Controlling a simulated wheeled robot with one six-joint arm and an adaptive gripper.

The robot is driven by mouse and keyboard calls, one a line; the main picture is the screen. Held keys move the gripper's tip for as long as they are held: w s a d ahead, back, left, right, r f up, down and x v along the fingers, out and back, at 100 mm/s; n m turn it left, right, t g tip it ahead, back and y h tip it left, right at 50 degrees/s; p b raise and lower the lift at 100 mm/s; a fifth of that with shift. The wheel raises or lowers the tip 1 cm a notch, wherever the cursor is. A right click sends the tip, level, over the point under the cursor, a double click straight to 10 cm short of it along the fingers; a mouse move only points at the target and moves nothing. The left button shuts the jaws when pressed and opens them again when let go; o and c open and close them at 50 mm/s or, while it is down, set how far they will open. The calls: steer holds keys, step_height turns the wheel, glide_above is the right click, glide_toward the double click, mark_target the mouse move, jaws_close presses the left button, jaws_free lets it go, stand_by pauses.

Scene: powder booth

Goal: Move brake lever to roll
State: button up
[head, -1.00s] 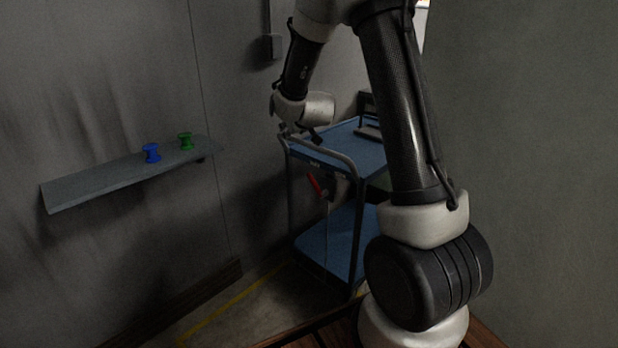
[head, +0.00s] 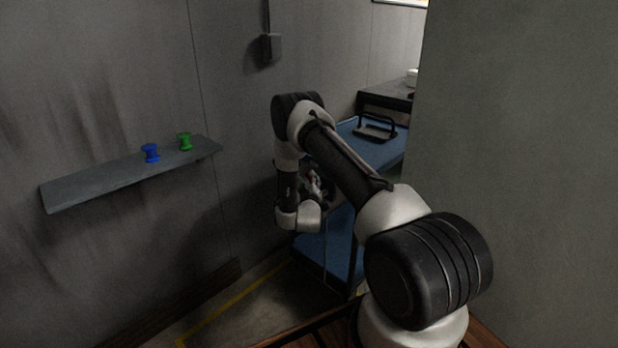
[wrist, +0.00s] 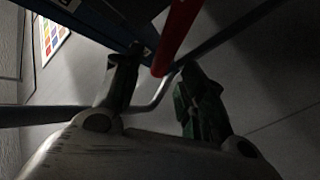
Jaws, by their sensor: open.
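The brake lever is a red bar in the wrist view (wrist: 178,36). It comes in from the top edge, and its lower end shows between my fingertips. My gripper (wrist: 161,62) is open, with one finger on each side of the lever's end; I cannot tell whether either touches it. In the head view my gripper (head: 317,187) is low at the near side of the blue cart (head: 330,256), mostly hidden by my arm. Only a small red patch shows there, so the lever's angle cannot be read from that view.
A grey bent rod (wrist: 157,98) crosses behind my fingers. A wall shelf (head: 95,185) at left holds a blue spool (head: 151,153) and a green spool (head: 185,141). A grey wall panel (head: 520,170) stands close on the right. Floor shows left of the cart.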

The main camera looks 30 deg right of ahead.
mark_target(309, 177)
steer(key=shift+x, duration=2.3)
jaws_close()
